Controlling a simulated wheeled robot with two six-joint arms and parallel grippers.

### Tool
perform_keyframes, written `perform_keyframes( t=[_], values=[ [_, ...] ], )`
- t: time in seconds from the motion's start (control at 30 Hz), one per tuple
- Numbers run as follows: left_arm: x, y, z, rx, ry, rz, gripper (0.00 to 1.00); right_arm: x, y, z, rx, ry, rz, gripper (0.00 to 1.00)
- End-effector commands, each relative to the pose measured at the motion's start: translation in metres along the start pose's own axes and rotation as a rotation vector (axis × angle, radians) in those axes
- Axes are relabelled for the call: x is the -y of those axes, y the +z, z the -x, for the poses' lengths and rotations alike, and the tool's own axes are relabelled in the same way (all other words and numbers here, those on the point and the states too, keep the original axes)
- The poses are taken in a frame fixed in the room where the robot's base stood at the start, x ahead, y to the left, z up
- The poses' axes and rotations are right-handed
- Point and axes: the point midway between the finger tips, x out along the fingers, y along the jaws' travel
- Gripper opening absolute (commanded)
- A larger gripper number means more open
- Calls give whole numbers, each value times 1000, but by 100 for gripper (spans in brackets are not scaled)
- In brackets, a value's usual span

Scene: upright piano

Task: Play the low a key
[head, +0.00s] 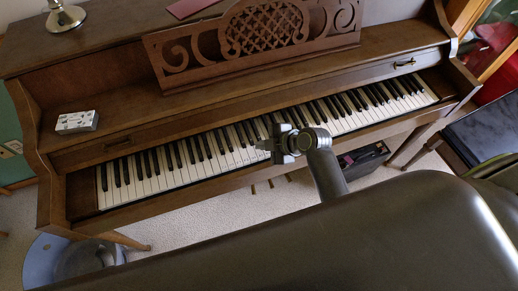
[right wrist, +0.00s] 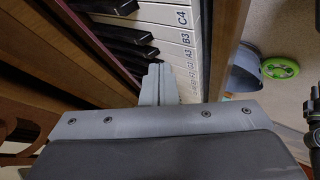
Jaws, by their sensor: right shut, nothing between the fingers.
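The piano keyboard (head: 150,180) runs across the head view, from low keys at the lower left to high keys at the upper right. My right gripper (head: 264,145) is over the front of the keys near the middle, with its fingers shut and empty. In the right wrist view its fingertips (right wrist: 160,70) lie over the keys. White keys there carry labels, among them the A3 key (right wrist: 188,56) just beyond the tips. Lower-note labels beside the fingers are small, and further keys are hidden behind the gripper. Whether the tips touch a key I cannot tell. My left gripper is out of view.
A carved music stand (head: 260,35) rises behind the keyboard. A small white box (head: 76,122) and a lamp base (head: 65,18) stand on the piano at the left. A blue container (head: 42,262) is on the floor at lower left. The space over the left keys is clear.

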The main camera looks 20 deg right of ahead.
Motion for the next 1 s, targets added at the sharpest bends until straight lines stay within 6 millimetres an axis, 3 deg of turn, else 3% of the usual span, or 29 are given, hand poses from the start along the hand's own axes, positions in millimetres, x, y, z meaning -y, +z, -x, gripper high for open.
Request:
perform_keyframes(
  t=[0.43, 1.0],
  values=[
    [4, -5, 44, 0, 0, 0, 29, -24, -24, 33, 0, 0, 0, 0],
    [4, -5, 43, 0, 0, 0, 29, -24, -24, 32, 0, 0, 0, 0]
  ],
)
